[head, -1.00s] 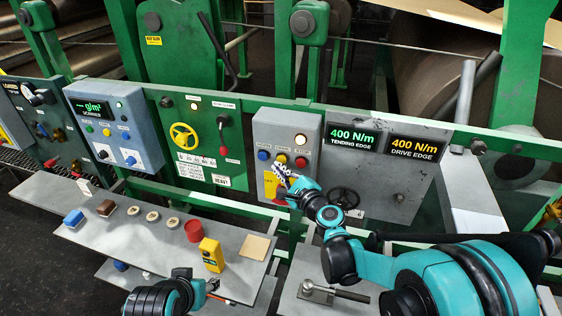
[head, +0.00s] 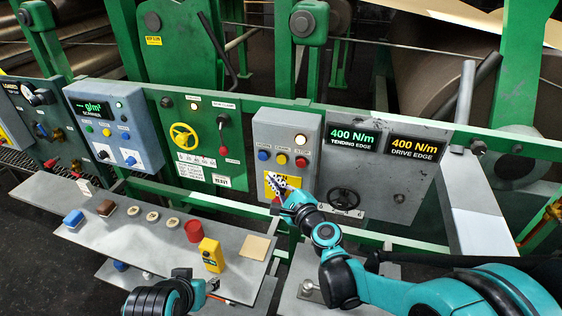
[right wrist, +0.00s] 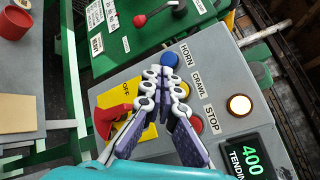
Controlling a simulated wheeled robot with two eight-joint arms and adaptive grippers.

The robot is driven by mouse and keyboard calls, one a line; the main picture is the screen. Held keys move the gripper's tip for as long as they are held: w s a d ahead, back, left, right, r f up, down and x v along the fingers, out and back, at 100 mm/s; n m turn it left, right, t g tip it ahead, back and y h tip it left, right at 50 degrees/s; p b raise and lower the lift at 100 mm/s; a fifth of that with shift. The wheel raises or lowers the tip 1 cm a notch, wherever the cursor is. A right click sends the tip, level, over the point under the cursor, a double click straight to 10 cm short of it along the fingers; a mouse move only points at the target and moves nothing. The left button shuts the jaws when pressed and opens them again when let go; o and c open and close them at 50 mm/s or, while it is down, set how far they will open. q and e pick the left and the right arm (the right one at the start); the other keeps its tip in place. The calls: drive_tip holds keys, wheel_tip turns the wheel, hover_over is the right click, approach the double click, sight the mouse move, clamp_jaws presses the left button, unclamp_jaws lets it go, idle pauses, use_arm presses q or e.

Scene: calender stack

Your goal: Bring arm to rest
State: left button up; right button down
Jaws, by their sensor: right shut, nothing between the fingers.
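My right gripper (head: 272,180) is shut and empty in front of the lower part of the grey control box (head: 262,128), over its yellow plate (head: 290,181). In the right wrist view its closed fingers (right wrist: 163,75) overlap the box face, close to the blue HORN button (right wrist: 166,57) and partly over the yellow CRAWL button. The red STOP button (right wrist: 195,124) and a red rotary switch (right wrist: 112,118) lie on either side of the fingers. I cannot tell if the fingertips touch the box. My left arm shows at the bottom of the head view, with its gripper (head: 212,285) small and its fingers unclear.
A grey shelf (head: 130,245) holds a red cylinder (head: 194,231), a yellow device (head: 211,254), a blue block and several discs. Right of the box are a handwheel (head: 343,199) and two tension displays (head: 352,138). A green rail runs below the panels.

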idle(0.3)
drive_tip(key=s+d+f+n+g+h+b, duration=0.2)
drive_tip(key=s+d+f+n, duration=0.3)
drive_tip(key=s+d+n, duration=0.1)
drive_tip(key=s+d+f+n+g+h+b, duration=0.2)
drive_tip(key=s+d+n, duration=0.4)
drive_tip(key=s, duration=0.5)
drive_tip(key=s+d+f+n+g+h+b, duration=0.2)
drive_tip(key=s+d+f+n+g+h, duration=0.2)
drive_tip(key=s+f+n, duration=0.3)
drive_tip(key=shift+s+d+f+n+b, duration=0.35)
drive_tip(key=shift+s+d+n, duration=0.5)
drive_tip(key=shift+s, duration=0.2)
